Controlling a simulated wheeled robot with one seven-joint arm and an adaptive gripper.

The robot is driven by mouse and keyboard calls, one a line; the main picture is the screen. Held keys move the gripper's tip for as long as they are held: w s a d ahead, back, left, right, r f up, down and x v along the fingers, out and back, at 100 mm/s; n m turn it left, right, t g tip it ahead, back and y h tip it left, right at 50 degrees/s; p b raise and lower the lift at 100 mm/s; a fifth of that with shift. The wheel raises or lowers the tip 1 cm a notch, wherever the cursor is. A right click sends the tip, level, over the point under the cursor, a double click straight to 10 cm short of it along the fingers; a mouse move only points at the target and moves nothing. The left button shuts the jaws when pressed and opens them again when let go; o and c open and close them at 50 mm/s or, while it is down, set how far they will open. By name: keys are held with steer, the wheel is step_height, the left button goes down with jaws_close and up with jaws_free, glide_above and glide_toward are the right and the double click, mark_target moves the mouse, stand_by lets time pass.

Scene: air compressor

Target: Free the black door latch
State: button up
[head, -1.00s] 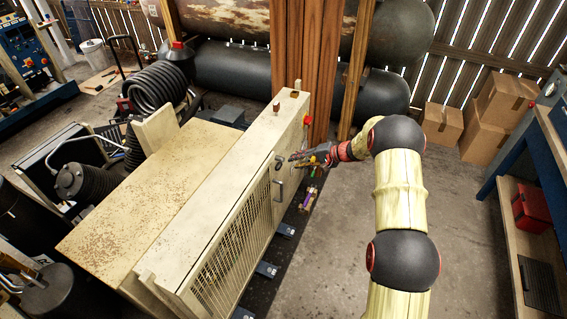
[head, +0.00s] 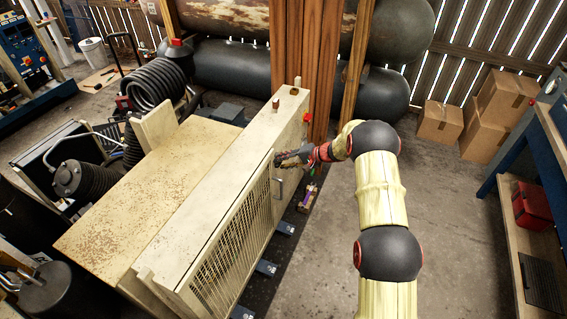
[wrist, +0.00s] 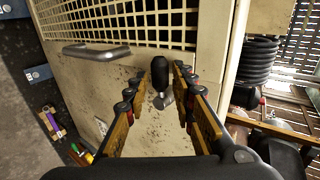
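The black door latch (wrist: 160,68) shows in the wrist view as a black rounded grip on a short metal stem, on the cream door (wrist: 120,72) below its mesh panel. My gripper (wrist: 160,80) is open, with one finger on each side of the latch. The latch appears between the fingertips, and I see a gap on both sides. I cannot tell how deep it sits between them. In the head view my gripper (head: 282,159) is up against the door of the cream cabinet (head: 222,190) and hides the latch.
A metal pull handle (head: 279,188) sticks out from the door beside my gripper; it also shows in the wrist view (wrist: 95,52). A small wooden tool holder (head: 308,198) stands on the floor below. Cardboard boxes (head: 440,122) stand at the right. The floor between is clear.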

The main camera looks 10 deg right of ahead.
steer(key=shift+c, duration=1.2)
steer(key=c, duration=0.4)
jaws_close()
